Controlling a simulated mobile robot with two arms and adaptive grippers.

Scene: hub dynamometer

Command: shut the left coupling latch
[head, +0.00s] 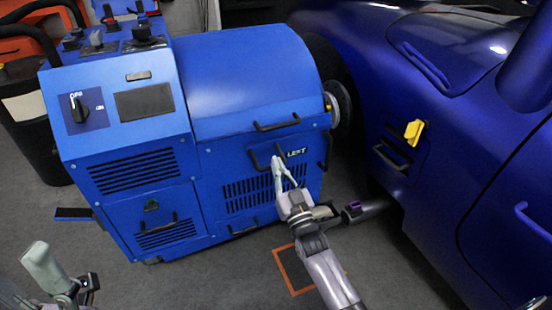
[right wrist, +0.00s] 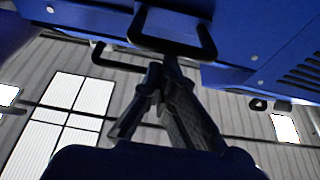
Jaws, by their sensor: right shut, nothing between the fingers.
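The blue dynamometer unit (head: 255,75) stands beside the blue car, with a "LEFT" label (head: 297,153) on its front. A black loop handle (head: 254,158) sits just left of the label; I take it for the left coupling latch. My right gripper (head: 279,165) is shut, with its fingertips at this handle. In the right wrist view the black loop (right wrist: 207,38) hangs from the blue panel, and the shut gripper (right wrist: 165,68) points up at its lower bar. I cannot tell whether they touch. My left gripper (head: 42,262) is low at the left, away from the unit; its finger opening is unclear.
Other black handles (head: 277,126) project from the unit nearby. The round hub disc (head: 340,108) lies between unit and car (head: 450,80). A yellow flag-like part (head: 414,131) sticks out of the car's side. A dark bin (head: 30,135) stands at left.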

